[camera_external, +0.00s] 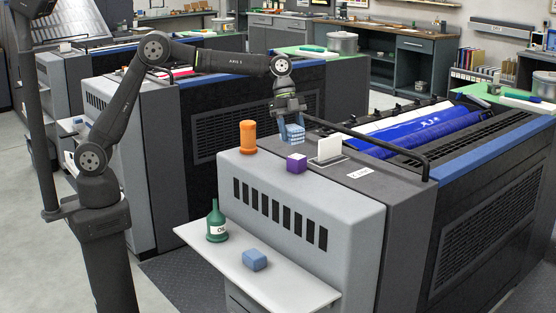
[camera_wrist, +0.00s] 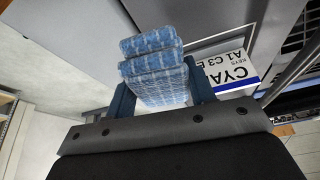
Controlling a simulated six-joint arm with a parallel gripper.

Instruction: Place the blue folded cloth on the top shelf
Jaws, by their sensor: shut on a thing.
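The blue folded cloth (camera_external: 295,136) is held between the fingers of my gripper (camera_external: 290,127). In the wrist view the checked, layered cloth (camera_wrist: 152,68) sits between both fingers of my gripper (camera_wrist: 160,88). My gripper points down over the top of the grey ink unit, behind the purple cube. Whether the cloth touches that surface I cannot tell. The unit's upper grey ledge (camera_external: 268,165) carries an orange canister and the purple cube. The white lower shelf (camera_external: 285,287) juts out below it.
The orange canister (camera_external: 248,137) and purple cube (camera_external: 297,163) stand near the gripper, with a white card (camera_external: 329,149) to the right. A green bottle (camera_external: 216,224) and a blue block (camera_external: 254,260) are on the lower shelf. A dark rail (camera_external: 375,140) runs behind.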

